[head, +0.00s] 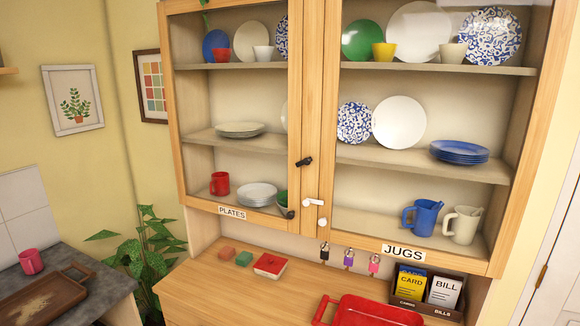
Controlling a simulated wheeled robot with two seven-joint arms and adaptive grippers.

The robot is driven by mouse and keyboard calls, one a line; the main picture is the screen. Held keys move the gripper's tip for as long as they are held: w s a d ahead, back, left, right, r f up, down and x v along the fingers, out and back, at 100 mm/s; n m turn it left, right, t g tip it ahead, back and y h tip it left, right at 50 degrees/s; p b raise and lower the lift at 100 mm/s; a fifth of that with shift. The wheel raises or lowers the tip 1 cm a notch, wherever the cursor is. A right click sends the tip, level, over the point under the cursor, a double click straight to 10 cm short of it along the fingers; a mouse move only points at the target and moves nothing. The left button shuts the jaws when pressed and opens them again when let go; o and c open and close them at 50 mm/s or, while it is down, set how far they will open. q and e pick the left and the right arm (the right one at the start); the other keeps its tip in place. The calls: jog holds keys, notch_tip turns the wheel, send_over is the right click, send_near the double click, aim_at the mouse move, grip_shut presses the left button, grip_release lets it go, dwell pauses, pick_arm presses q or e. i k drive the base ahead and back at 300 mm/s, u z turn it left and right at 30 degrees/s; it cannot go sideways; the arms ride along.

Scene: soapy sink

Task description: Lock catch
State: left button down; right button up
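A two-door wooden cupboard (312,110) fills the middle of the view, and both doors look shut. A small black catch (304,161) sits on the frame where the doors meet, lying roughly sideways with a slight tilt. Below it on the right door's edge is a white lever-like piece (314,202), also lying roughly sideways. A dark knob (290,214) is low on the left door and a white knob (322,222) is low on the right door. I cannot tell which piece is the task's catch or whether either is engaged. Neither of my grippers is in view.
Keys or tags (348,257) hang below the right door. The wooden counter (215,285) holds a red book (270,265), small blocks (244,258), a red tray (370,312) and a card box (427,290). A plant (145,255) stands at left.

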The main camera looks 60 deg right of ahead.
aim_at(307, 161)
jog(key=u, duration=0.05)
jog(key=k, duration=0.35)
jog(key=z, duration=0.9)
jog(key=i, duration=0.85)
jog(key=z, duration=0.4)
